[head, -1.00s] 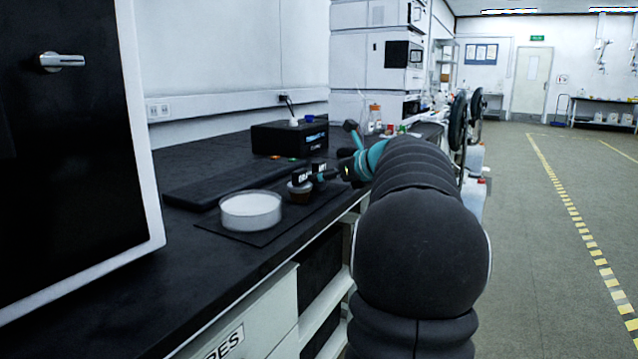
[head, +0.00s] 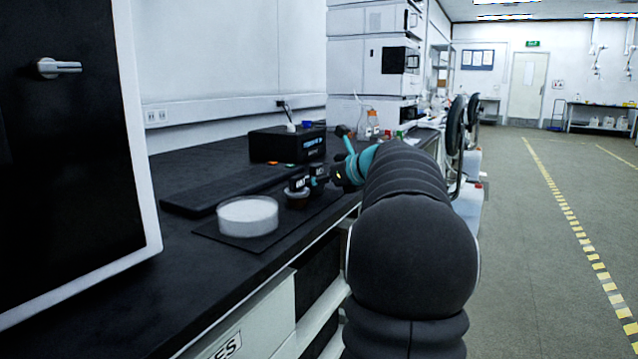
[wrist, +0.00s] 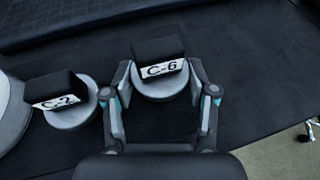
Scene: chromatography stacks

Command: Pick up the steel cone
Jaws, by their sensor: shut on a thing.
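A grey round metal piece with a black block on top labelled C-6 (wrist: 160,85) is between the fingers of my gripper (wrist: 160,72) in the wrist view. The fingers are shut on its sides. A similar piece labelled C-2 (wrist: 68,116) stands just left of the gripper, apart from it. Both look like metal bodies under black labelled blocks; from above I cannot tell which has a cone shape. In the head view the labelled pieces (head: 297,188) show small at the end of my arm, partly hidden. I cannot tell whether C-6 is clear of the mat.
A wide white round dish (head: 248,217) stands left of the pieces on a dark mat (head: 262,240). A long dark slab (head: 225,189) and a black box (head: 275,147) lie behind. The counter's front edge is close to my arm. The near counter is clear.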

